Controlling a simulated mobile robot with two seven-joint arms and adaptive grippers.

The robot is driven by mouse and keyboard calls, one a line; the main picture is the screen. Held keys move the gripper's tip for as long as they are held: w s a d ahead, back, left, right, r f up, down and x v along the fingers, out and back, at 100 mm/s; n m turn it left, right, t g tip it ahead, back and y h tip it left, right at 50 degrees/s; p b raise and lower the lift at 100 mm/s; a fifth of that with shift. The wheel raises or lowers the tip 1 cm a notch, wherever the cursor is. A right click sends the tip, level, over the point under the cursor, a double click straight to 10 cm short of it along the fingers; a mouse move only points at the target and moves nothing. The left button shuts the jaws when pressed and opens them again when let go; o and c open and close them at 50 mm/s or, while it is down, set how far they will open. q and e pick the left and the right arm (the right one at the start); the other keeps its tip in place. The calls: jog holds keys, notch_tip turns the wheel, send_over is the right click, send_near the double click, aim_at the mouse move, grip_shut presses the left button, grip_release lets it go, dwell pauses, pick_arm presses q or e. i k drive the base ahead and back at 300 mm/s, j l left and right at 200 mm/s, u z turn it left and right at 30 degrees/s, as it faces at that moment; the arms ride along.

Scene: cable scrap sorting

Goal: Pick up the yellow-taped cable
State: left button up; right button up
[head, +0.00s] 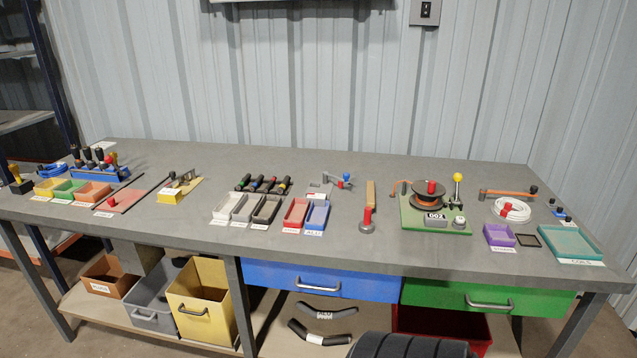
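Several short black cable pieces lie side by side behind the small open trays, left of the table's middle, in the head view. Their coloured tape bands are small. The leftmost piece (243,182) shows green, and the others seem to show blue, red and a yellow or orange band. The rightmost piece (284,186) looks like the yellow-taped cable, but I cannot tell for certain at this size. Nothing touches the pieces from above. Neither of my grippers is in view.
White, grey and black trays (226,219) stand in front of the cables, with a red tray (294,228) and a blue tray (326,203) to their right. A yellow-based tool (181,187) stands left. A green board with a spool (412,221) stands right.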

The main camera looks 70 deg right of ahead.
aim_at(281, 190)
jog(key=l+z, duration=0.15)
jog(key=z, duration=0.25)
jog(key=i+l+z, duration=0.1)
jog(key=z, duration=0.25)
jog(key=i+l+z, duration=0.1)
jog(key=z, duration=0.3)
jog(key=i+l+z, duration=0.1)
jog(key=z, duration=0.3)
jog(key=i+l, duration=0.65)
jog(key=i, duration=0.05)
